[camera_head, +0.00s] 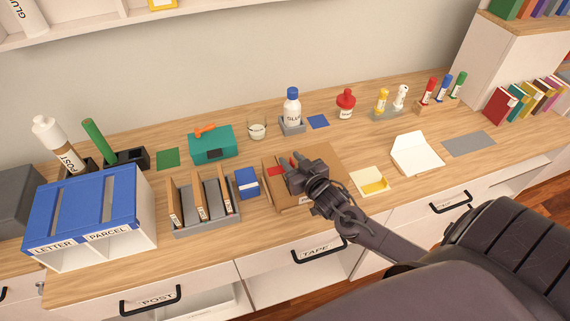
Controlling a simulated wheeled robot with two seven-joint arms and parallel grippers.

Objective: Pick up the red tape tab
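A small red tab (276,171) lies on a flat brown cardboard piece (331,157) in the middle of the desk. My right gripper (290,161) is over this cardboard, just right of the red tab. Its two dark fingers show apart with a small gap, and nothing is seen held. I cannot tell its height above the cardboard. The gripper and wrist hide part of the cardboard. My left gripper is not in view.
Left of the cardboard are a blue box (247,183) and a grey rack (207,217) with brown dividers. A teal box (212,143), glass (257,129) and glue bottle (292,107) stand behind. A yellow-and-cream pad (369,181) lies right.

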